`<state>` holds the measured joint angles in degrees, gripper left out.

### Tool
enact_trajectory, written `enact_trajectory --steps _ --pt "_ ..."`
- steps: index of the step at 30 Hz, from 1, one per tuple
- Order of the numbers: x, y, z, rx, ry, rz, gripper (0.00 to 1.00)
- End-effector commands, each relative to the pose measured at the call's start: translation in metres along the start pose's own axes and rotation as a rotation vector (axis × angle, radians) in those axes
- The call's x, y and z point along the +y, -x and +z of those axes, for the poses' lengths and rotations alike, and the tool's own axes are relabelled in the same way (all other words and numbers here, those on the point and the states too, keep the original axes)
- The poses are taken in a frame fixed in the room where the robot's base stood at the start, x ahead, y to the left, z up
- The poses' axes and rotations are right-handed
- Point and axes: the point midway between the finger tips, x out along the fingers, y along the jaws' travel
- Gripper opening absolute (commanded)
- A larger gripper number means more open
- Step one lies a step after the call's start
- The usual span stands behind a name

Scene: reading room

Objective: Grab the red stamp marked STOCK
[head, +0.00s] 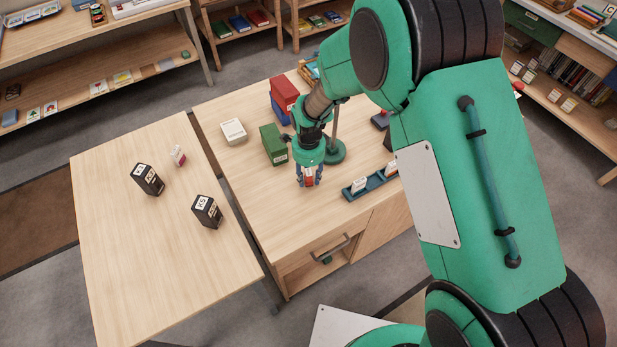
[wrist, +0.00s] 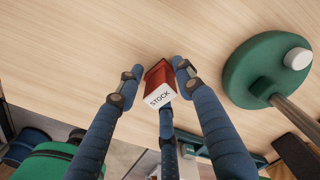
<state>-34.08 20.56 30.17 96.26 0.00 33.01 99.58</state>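The red stamp (wrist: 158,80) has a white end marked STOCK that faces the wrist camera. It sits between the blue fingers of my gripper (wrist: 160,68), with a finger on its left and right sides and a third below it in the picture. The side fingertips are very close to it; I cannot tell whether they press on it. In the head view my gripper (head: 308,184) points down over the drawer desk (head: 285,222), with the red stamp (head: 308,174) showing between its fingers. Whether the stamp touches the desk is hidden.
A green round stand base (wrist: 258,70) with a post is close on the right. A blue tray (head: 370,187) with white-ended pieces lies right. A green box (head: 273,145), red box (head: 284,92) and white box (head: 233,132) stand behind. Black stamps (head: 148,180) stand on the left table (head: 150,260).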

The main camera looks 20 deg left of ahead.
Motion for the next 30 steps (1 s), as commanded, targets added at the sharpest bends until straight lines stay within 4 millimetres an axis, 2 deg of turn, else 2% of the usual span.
enact_trajectory --steps 1,4,5,17,22,26,30 --pt "0.000 0.000 0.000 0.000 0.000 0.000 0.21" --pt "0.000 0.000 0.000 0.000 0.000 0.000 0.01" --pt "0.000 0.000 0.000 0.000 0.000 0.000 0.00" --pt "0.000 0.004 0.000 0.000 0.000 -0.001 0.00" --pt "-0.001 0.018 0.000 0.000 0.000 -0.002 0.00" --pt "-0.001 0.036 0.000 0.000 0.000 -0.003 0.00" --pt "0.020 0.039 -0.003 0.000 0.000 0.001 0.00"
